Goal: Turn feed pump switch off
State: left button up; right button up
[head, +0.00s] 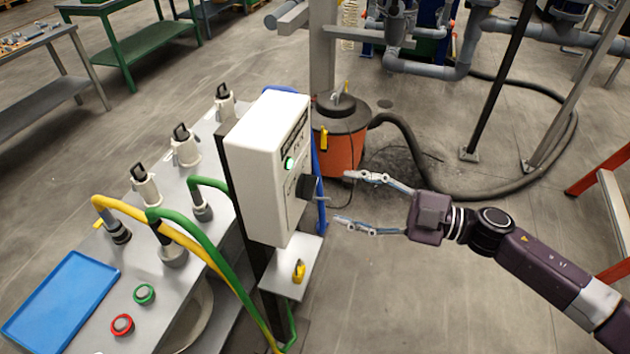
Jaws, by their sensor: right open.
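A white control box (266,165) stands on a dark post in the middle of the head view. Its right face carries a lit green lamp (289,163) and, below it, a black rotary switch (306,187). The labels on the face are too small to read. My right gripper (340,197) is open, with its two fingers pointing left toward the switch. Its fingertips are to the right of the switch, one above and one below its height in the picture. My left gripper is not in view.
A metal table with valves, yellow and green hoses, a blue tray (62,302), a green button (144,294) and a red button (122,325) stands at left. An orange vacuum (341,150) is behind the gripper. A small shelf (279,278) holds a yellow object. Floor at lower right is clear.

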aim_at(315, 189)
jog(key=p+x, duration=0.2)
jog(key=x, duration=0.5)
jog(key=shift+w+a+p, duration=0.2)
jog(key=shift+a+p, duration=0.1)
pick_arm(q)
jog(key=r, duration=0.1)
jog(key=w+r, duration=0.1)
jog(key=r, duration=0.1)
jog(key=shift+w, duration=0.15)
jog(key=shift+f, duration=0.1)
pick_arm(e)
jog(key=shift+c, duration=0.6)
jog(key=c, duration=1)
